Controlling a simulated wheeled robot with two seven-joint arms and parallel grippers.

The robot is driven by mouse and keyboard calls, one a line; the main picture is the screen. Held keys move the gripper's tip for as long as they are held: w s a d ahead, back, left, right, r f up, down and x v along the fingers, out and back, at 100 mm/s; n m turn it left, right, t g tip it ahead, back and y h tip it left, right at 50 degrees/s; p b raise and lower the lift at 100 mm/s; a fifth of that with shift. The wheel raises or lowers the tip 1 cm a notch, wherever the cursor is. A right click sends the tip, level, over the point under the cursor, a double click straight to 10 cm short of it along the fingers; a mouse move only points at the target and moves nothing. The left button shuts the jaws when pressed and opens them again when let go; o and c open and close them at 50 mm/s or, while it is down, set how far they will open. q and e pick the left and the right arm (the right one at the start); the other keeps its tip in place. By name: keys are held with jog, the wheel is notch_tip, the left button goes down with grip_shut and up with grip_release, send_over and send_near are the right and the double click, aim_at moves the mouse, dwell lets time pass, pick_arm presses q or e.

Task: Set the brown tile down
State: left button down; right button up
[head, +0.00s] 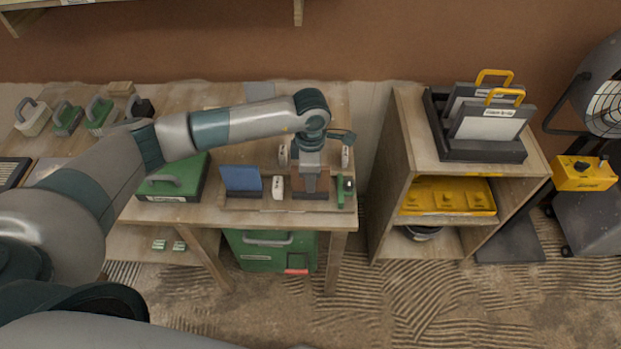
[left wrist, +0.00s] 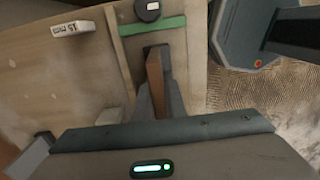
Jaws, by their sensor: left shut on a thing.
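My left gripper (head: 311,184) points down over the front right of the wooden workbench (head: 210,213). It is shut on the brown tile (head: 323,181), which stands upright on edge. In the left wrist view the tile (left wrist: 155,76) shows as a narrow brown edge between the fingers, its far end at a dark slot or holder. The lower part of the tile is hard to make out, so I cannot tell whether it is resting there. My right gripper is not in view.
A blue tile (head: 241,179) stands upright left of the gripper, with a white block (head: 277,187) marked 15 mm (left wrist: 72,28) between. A green piece (head: 341,191) stands close on the right. A green case (head: 175,180) lies farther left. A wooden shelf unit (head: 392,178) stands right of the bench.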

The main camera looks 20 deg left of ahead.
pick_arm(q)
jog(key=shift+f, duration=0.15)
jog(key=c, duration=1.8)
grip_release()
jog(key=shift+r, duration=0.2)
jog(key=shift+r, duration=0.1)
notch_tip(320, 180, up, 11)
jog(key=b, duration=0.3)
jog(key=shift+r, duration=0.45)
